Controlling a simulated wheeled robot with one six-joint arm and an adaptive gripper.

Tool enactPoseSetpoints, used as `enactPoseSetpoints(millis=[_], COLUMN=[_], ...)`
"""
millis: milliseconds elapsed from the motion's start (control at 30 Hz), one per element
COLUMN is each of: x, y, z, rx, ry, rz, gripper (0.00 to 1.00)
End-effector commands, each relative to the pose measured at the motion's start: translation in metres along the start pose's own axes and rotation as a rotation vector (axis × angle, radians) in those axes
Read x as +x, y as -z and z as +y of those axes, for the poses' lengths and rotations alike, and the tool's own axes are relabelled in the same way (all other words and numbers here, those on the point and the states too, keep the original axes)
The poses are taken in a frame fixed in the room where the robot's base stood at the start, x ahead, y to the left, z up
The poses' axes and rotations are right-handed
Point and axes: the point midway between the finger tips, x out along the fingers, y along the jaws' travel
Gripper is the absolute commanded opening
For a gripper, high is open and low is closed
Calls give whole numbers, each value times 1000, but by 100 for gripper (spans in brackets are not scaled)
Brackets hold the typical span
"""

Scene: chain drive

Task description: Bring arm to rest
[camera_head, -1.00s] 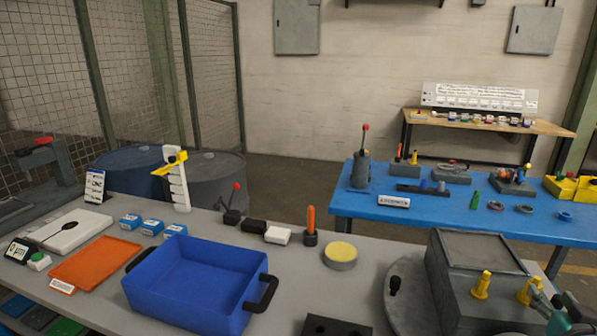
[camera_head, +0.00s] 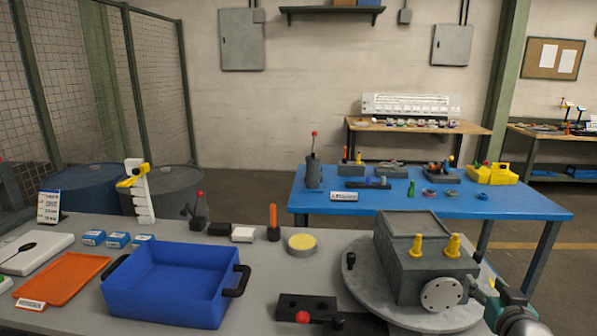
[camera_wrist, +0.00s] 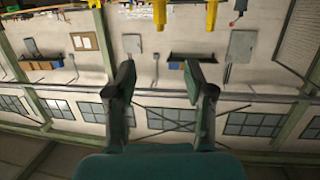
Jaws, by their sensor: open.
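My gripper (camera_wrist: 160,85) shows in the wrist view with its two dark fingers spread apart and nothing between them. The wrist view is upside down, with the far wall, windows and ceiling beams behind the fingers. In the head view only a green and grey part of my arm shows at the bottom right, beside the grey gearbox housing (camera_head: 408,262). The housing stands on a round grey turntable (camera_head: 352,282) and has two yellow plugs (camera_head: 417,246) on top.
A blue bin (camera_head: 172,307), an orange tray (camera_head: 62,280), a yellow-topped round tin (camera_head: 301,244) and a red-knobbed lever fixture (camera_head: 305,307) are on the grey bench (camera_head: 262,300). A blue table (camera_head: 530,204) stands behind. Open floor lies between the tables.

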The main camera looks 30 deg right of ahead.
Motion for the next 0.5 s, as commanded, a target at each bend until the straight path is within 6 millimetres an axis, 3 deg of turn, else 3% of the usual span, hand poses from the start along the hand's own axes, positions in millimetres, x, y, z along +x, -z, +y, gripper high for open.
enactPoseSetpoints(millis=[500], x=[-9], y=[-44], z=[-40], rx=[12], ry=[50], rz=[-10], gripper=[53])
